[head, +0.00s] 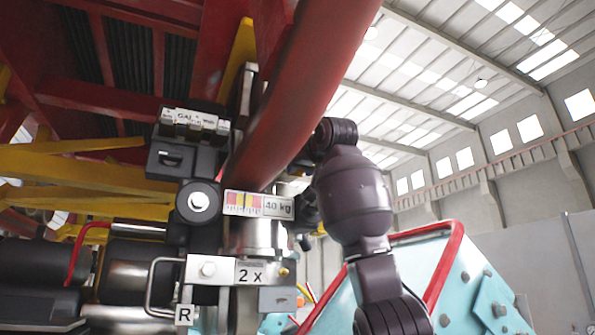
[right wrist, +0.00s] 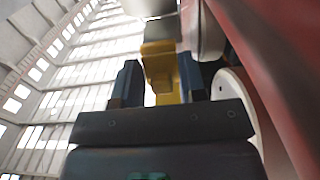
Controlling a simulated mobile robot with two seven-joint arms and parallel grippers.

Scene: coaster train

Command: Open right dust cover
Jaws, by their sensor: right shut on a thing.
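My right gripper (right wrist: 161,88) shows in the right wrist view with its two dark fingers on either side of a yellow piece (right wrist: 160,68). It is shut on this piece. I cannot tell whether the yellow piece belongs to the right dust cover, and no cover can be made out for sure. In the head view my right arm rises from the bottom right, beside the thick red tube (head: 310,80). The fingers cannot be made out there. My left gripper is out of view.
Left of my arm in the head view is a coupler block with a "40 kg" label (head: 258,204), a "2 X" plate (head: 250,273) and an "R" tag (head: 184,314). Yellow beams (head: 90,190) lie at the left. A light blue panel with a red rail (head: 455,265) stands at the lower right.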

